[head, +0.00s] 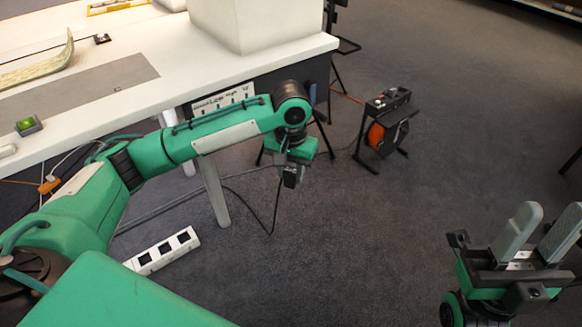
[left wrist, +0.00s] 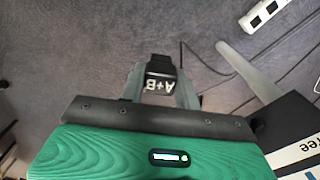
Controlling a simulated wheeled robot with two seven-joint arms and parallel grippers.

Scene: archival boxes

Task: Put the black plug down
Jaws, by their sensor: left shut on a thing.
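My left gripper (head: 291,172) hangs over the floor in front of the table and is shut on the black plug (head: 291,179). In the left wrist view the plug (left wrist: 161,74) sits between the two grey fingers, with a white "A+B" label showing. It is held in the air above the carpet. A thin dark cable hangs below the gripper in the head view and runs left along the floor. My right gripper (head: 530,238) is at the lower right, with its two grey fingers apart and nothing between them.
A white power strip (head: 160,251) with dark sockets lies on the floor; it also shows in the left wrist view (left wrist: 262,14). A white table (head: 170,60) with a large pale box (head: 260,22) stands behind.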

